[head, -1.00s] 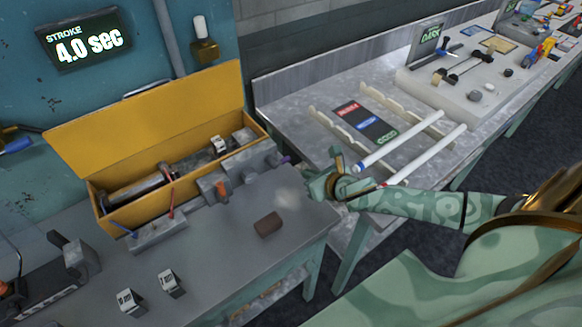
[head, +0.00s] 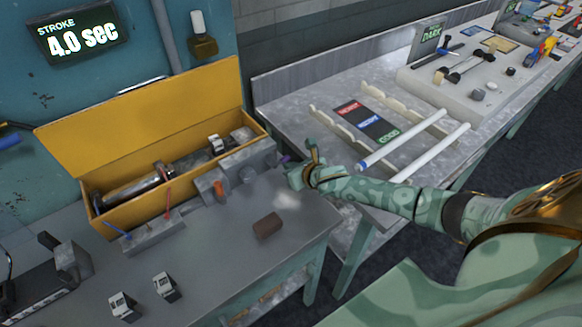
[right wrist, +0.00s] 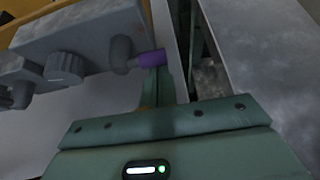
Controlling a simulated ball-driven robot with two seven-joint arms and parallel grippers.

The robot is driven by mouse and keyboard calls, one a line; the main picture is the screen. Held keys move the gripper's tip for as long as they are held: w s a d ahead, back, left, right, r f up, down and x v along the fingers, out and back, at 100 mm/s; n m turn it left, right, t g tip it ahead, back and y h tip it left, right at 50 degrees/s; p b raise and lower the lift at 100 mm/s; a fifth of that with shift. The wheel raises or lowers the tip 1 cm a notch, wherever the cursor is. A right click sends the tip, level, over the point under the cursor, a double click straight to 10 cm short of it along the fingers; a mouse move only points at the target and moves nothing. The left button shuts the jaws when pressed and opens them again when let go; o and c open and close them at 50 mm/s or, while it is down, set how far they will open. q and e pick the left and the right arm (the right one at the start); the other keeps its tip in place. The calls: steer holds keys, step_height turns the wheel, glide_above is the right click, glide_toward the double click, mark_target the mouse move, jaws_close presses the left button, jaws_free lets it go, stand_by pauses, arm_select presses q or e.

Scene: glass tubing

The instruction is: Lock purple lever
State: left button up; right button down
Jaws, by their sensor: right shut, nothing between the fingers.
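The purple lever (head: 284,158) is a small purple-tipped handle at the right end of the grey block (head: 248,160) by the yellow box. In the right wrist view the purple tip (right wrist: 152,64) sticks out to the right from a rounded grey pivot. My right gripper (head: 292,178) is shut and empty, just in front of the lever in the head view. In the right wrist view a green finger (right wrist: 158,88) shows just below the purple tip; I cannot tell whether they touch. My left gripper is not in view.
The open yellow box (head: 95,205) holds a metal cylinder (head: 135,190). A brown block (head: 267,226) lies on the grey bench. Blue and red levers stand on a small block (head: 152,236) at the front. A second table with white tubes (head: 440,150) is at right, beyond a gap.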

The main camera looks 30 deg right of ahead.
mark_target(287, 159)
steer(key=shift+r+n+h+p, duration=0.15)
steer(key=shift+n+h+p, duration=0.15)
steer(key=shift+p, duration=0.05)
